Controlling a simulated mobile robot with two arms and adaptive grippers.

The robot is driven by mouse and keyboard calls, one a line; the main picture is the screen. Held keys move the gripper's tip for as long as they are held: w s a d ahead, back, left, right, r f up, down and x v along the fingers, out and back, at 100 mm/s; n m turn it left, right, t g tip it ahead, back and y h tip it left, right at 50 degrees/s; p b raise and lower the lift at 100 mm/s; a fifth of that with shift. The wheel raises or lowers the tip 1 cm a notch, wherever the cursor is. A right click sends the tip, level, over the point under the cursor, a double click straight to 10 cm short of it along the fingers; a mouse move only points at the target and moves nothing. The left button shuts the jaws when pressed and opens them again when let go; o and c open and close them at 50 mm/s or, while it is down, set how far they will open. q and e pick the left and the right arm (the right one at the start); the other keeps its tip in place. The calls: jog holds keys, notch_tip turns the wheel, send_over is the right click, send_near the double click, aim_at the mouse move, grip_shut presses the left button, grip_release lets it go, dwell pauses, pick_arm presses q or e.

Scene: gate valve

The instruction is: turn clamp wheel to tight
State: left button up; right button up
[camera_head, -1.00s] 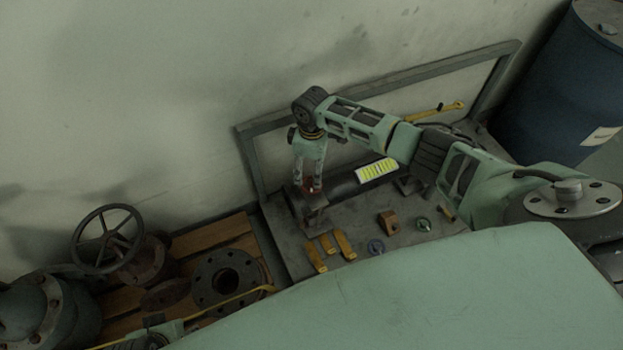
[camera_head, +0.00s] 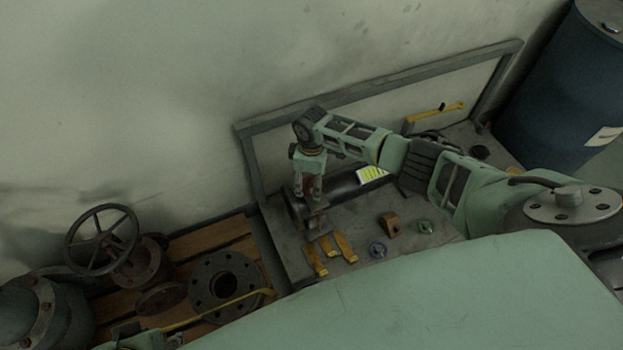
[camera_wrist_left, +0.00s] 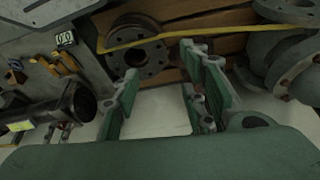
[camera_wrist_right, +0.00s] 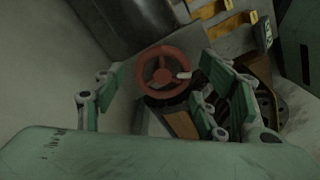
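The red clamp wheel (camera_wrist_right: 162,72), a spoked handwheel with a pale mark on its right rim, shows in the right wrist view between the fingers of my right gripper (camera_wrist_right: 158,78). The fingers are spread apart, with visible gaps to the rim. In the head view my right gripper (camera_head: 309,192) points down at the clamp on the bench, and its fingers partly hide the red wheel. I cannot tell whether the fingertips reach down around the rim. My left gripper (camera_wrist_left: 160,62) is open and empty in the left wrist view, facing the pallet with flanges.
A dark pipe (camera_head: 343,187) lies on the metal bench (camera_head: 350,215). Yellow blocks (camera_head: 345,247), a brown block (camera_head: 389,224) and small rings lie in front. A larger handwheel valve (camera_head: 101,239) and flange (camera_head: 224,284) occupy the wooden pallet at left. A blue barrel (camera_head: 560,85) stands at right.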

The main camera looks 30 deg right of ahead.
jog(key=c, duration=0.9)
jog(key=shift+c, duration=0.2)
pick_arm(q)
jog(key=shift+r, duration=0.15)
pick_arm(e)
jog(key=shift+r+m, duration=0.1)
jog(key=shift+m, duration=0.2)
jog(key=shift+p, duration=0.45)
jog(key=m+p, duration=0.3)
jog(key=m, duration=0.2)
jog(key=shift+d+r, duration=0.1)
jog(key=m+p, duration=0.3)
jog(key=m, duration=0.5)
pick_arm(q)
jog(key=s+f, duration=0.2)
jog(key=f, duration=1)
jog(key=s+f+g+p, duration=0.1)
jog(key=s+f, duration=0.2)
jog(key=f, duration=0.9)
jog(key=shift+a+f+g, duration=0.2)
jog(key=shift+a+g, duration=0.05)
jog(key=shift+g, duration=0.05)
pick_arm(e)
jog(key=shift+s+d+m, duration=0.1)
jog(key=shift+s+m, duration=0.05)
jog(key=shift+m, duration=2.35)
pick_arm(q)
jog(key=shift+s+f, duration=0.1)
jog(key=shift+s, duration=0.05)
